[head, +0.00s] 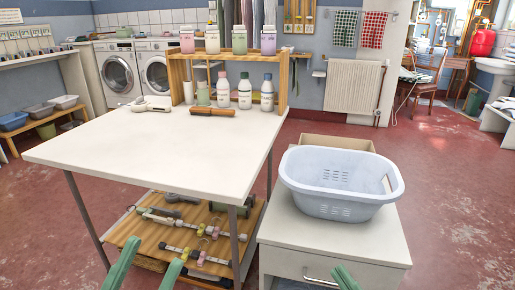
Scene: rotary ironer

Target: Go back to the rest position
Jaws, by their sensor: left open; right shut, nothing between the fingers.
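My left gripper (155,252) shows at the bottom left of the head view, with two green fingers spread apart. Nothing is between them. They are in front of the white table and its lower shelf. My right gripper (343,273) shows at the bottom edge, in front of the white drawer cabinet. Only its green fingertips are in the frame; they are together and empty. The rest of both arms is out of view.
A white table (130,150) stands ahead, with a wooden rack (176,80) of bottles at its back. A pale laundry basket (340,205) sits on the drawer cabinet (330,240). Tools lie on the lower shelf (130,232). Red floor (450,210) is open at right.

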